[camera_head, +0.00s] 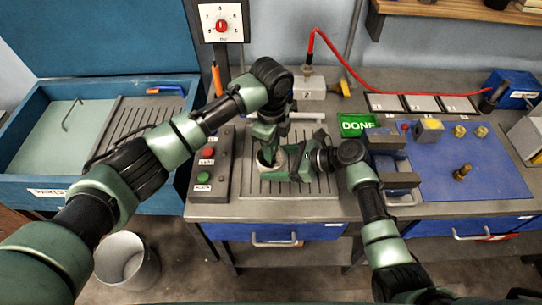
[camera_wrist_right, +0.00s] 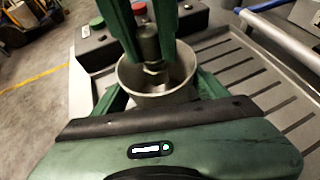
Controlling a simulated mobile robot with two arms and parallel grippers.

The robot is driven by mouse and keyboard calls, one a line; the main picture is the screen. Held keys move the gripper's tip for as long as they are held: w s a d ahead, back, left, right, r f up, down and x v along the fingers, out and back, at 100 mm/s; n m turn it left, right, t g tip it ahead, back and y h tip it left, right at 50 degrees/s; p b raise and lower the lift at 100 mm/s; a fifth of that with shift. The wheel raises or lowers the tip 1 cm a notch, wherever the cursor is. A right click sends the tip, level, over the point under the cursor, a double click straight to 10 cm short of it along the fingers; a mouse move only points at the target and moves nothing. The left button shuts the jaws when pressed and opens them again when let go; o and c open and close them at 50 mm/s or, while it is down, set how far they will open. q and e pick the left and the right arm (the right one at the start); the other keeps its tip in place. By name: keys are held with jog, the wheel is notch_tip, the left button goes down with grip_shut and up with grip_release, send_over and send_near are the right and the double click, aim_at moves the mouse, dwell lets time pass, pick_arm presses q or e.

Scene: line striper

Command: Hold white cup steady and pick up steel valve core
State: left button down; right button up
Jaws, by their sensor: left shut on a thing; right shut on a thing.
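The white cup (camera_wrist_right: 130,78) looks grey-white in the right wrist view and stands upright at the slatted drain area. My right gripper (camera_head: 284,164) is shut around the cup's sides. My left gripper (camera_head: 268,150) comes down from above and is shut on the steel valve core (camera_wrist_right: 149,42). The core is upright between the left fingers, with its lower end inside the cup's mouth. Whether it touches the cup's bottom I cannot tell. In the head view the grippers hide most of the cup and the core.
A button box (camera_head: 209,163) stands close left of the cup. A green DONE sign (camera_head: 356,124) lies behind to the right. A blue mat (camera_head: 440,186) with brass parts (camera_head: 462,172) is at right. A blue parts tray (camera_head: 22,183) is at left, and a bin (camera_head: 126,262) stands on the floor.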

pick_arm(q)
notch_tip(320, 180, up, 6)
jog(key=shift+f, duration=0.1)
pick_arm(e)
jog(key=o, duration=1.1)
jog(key=shift+c, duration=0.2)
jog(key=v, duration=1.1)
jog(key=shift+d, duration=0.15)
jog(key=shift+s+d+r, duration=0.15)
jog(key=shift+d, duration=0.15)
